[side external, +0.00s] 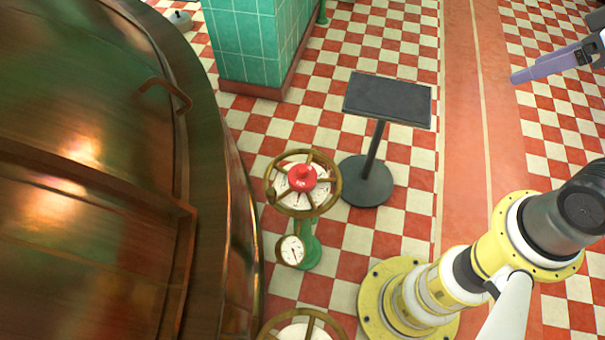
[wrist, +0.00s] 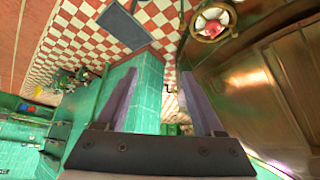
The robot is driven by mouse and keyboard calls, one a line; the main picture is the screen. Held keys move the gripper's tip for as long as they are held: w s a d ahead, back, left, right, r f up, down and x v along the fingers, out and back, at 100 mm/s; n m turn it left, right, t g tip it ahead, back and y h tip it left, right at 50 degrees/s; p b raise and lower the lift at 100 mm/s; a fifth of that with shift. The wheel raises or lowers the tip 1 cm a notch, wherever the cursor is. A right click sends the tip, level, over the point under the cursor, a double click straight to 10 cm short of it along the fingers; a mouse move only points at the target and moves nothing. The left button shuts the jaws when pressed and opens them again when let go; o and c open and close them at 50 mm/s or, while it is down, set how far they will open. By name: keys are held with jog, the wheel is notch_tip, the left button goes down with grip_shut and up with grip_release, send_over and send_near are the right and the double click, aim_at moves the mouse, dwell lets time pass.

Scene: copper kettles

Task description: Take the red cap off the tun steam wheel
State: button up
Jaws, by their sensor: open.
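The red cap (side external: 302,176) sits on the hub of a brass-rimmed hand wheel (side external: 272,193), which stands on a green pedestal beside the big copper vessel. In the wrist view the red cap (wrist: 216,16) and its wheel (wrist: 208,38) show at the top, right of centre. My gripper (side external: 515,77) is at the upper right of the side view, far from the wheel. In the wrist view my gripper (wrist: 160,73) has its two purple fingers spread wide apart with nothing between them.
The copper vessel (side external: 90,200) fills the left. A black stand (side external: 388,100) is right of the wheel. A dial gauge (side external: 291,250) is on the wheel's pedestal. Another wheel (side external: 305,328) is partly cut off below. A green tiled pillar (side external: 245,45) stands behind. Checkered floor lies between.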

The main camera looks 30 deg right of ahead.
jog(key=w+a+r+n+g+y, duration=0.1)
jog(key=w+a+n, duration=0.15)
jog(key=w, duration=0.65)
jog(key=w+a+n, duration=0.1)
jog(key=w+a, duration=0.3)
jog(key=w, duration=0.6)
jog(key=n+g+h, duration=0.1)
jog(key=n+g, duration=0.4)
send_over(302, 168)
notch_tip(302, 168, down, 30)
notch_tip(302, 168, down, 7)
jog(key=shift+a, duration=0.1)
jog(key=shift+f, duration=3.1)
grip_shut()
